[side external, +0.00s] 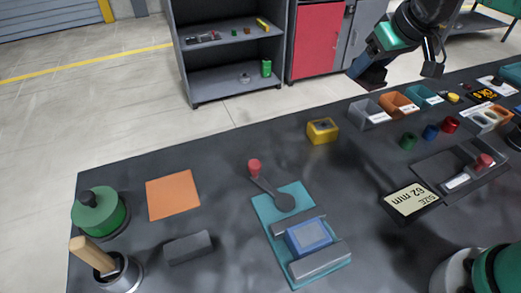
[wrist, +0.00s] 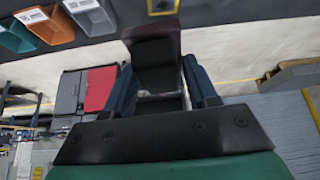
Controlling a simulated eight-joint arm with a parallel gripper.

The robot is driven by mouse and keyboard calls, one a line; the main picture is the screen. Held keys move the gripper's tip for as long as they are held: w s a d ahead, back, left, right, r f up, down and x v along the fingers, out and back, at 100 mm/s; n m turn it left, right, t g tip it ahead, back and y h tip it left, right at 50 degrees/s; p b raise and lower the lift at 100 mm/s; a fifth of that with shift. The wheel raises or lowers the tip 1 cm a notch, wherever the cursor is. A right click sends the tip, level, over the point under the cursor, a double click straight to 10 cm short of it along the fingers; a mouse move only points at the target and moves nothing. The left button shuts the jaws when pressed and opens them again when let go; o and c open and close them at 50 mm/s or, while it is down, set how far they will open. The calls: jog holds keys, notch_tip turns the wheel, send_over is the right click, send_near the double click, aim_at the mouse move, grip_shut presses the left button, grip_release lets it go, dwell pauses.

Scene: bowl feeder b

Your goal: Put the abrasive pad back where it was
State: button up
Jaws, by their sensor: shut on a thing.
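My gripper (side external: 366,70) is at the upper right of the side external view, raised above the back edge of the bench. It is shut on a dark, flat block with a brownish face, which I take to be the abrasive pad (wrist: 155,55). In the wrist view the pad sits between the two bluish fingers and extends past their tips. In the side external view the pad is a small dark shape at the fingertips, partly hidden by them. It is clear of the bench top.
The bench (side external: 230,160) has an orange square (side external: 172,194), grey block (side external: 187,246), teal fixture (side external: 270,210), yellow block (side external: 322,131) and green-topped container (side external: 98,212). Grey (side external: 369,114), orange (side external: 398,105) and teal (side external: 421,97) bins line the back edge. Clear bench lies left of the yellow block.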

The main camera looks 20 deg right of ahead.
jog(key=s+a+r+n+g+y, duration=0.15)
jog(key=a+n, duration=0.35)
jog(key=a, duration=0.5)
jog(key=s+a+n+g+y, duration=0.1)
jog(key=s+a+n+y, duration=0.25)
jog(key=a, duration=0.65)
jog(key=s+a+r+n+g, duration=0.1)
jog(key=s+a+n+g, duration=0.2)
jog(key=s+a+n, duration=0.8)
jog(key=a+f, duration=0.1)
jog(key=f, duration=0.4)
jog(key=f+m, duration=0.1)
jog(key=f, duration=0.4)
jog(key=s+a+f+m, duration=0.1)
jog(key=f, duration=0.5)
jog(key=shift+a+g+y, duration=0.25)
jog(key=shift+a+y, duration=0.05)
jog(key=shift+f, duration=1.95)
jog(key=o, duration=1.1)
jog(key=shift+f, duration=0.1)
